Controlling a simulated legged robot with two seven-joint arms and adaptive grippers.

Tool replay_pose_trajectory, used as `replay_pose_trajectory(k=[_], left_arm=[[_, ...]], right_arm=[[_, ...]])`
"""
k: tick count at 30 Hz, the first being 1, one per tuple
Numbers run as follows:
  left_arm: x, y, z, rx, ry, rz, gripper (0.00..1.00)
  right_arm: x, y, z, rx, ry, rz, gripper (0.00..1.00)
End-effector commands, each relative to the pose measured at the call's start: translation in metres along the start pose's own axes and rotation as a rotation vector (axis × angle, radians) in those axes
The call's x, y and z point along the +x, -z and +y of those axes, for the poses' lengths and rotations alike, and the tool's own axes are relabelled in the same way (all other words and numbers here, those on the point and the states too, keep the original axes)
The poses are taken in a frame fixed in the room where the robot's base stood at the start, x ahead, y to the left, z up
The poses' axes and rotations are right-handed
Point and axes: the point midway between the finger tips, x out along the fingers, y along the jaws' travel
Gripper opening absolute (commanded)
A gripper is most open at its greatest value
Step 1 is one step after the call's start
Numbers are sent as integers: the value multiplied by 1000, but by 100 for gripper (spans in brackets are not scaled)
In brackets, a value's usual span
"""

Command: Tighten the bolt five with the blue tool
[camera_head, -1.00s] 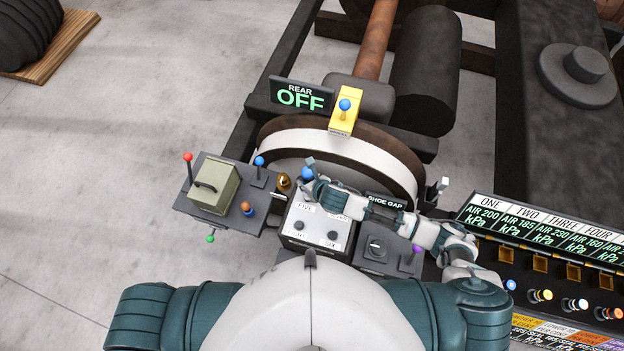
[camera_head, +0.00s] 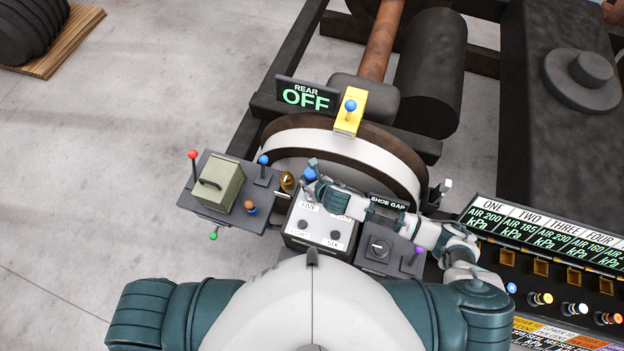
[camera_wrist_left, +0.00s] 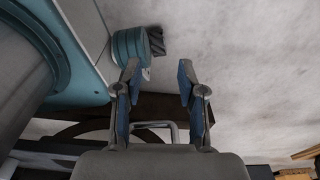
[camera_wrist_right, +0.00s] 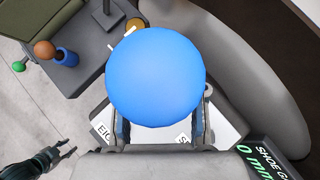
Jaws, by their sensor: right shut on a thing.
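The blue tool shows as a round blue knob (camera_head: 309,174) in the head view and as a large ball (camera_wrist_right: 156,77) in the right wrist view. My right gripper (camera_head: 312,177) is shut on it above the top left of the bolt panel (camera_head: 318,242). The panel has labels FIVE, EIGHT and SIX, and two dark bolts show on it, a left one (camera_head: 303,224) and a right one (camera_head: 335,235). Bolt five and the tool's lower end are hidden by the hand and knob. My left gripper (camera_wrist_left: 157,90) is open and empty, away from the panel.
A grey box with a green case (camera_head: 217,184) and coloured levers stands left of the panel. A brass knob (camera_head: 287,180) is close to the gripper. The SHOE GAP unit (camera_head: 383,250) is at the right. A yellow block (camera_head: 348,112) with a blue knob stands behind, beside the OFF sign (camera_head: 306,96).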

Motion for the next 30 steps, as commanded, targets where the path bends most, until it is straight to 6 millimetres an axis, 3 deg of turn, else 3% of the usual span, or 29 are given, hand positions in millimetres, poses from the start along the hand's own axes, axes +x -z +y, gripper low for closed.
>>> replay_pose_trajectory(k=[10,30], left_arm=[[-2,-3,-15,0,17,-4,40],[-4,-1,-5,-1,6,-1,40]], right_arm=[[0,3,-5,2,-2,-4,0],[6,8,-6,0,2,-2,0]])
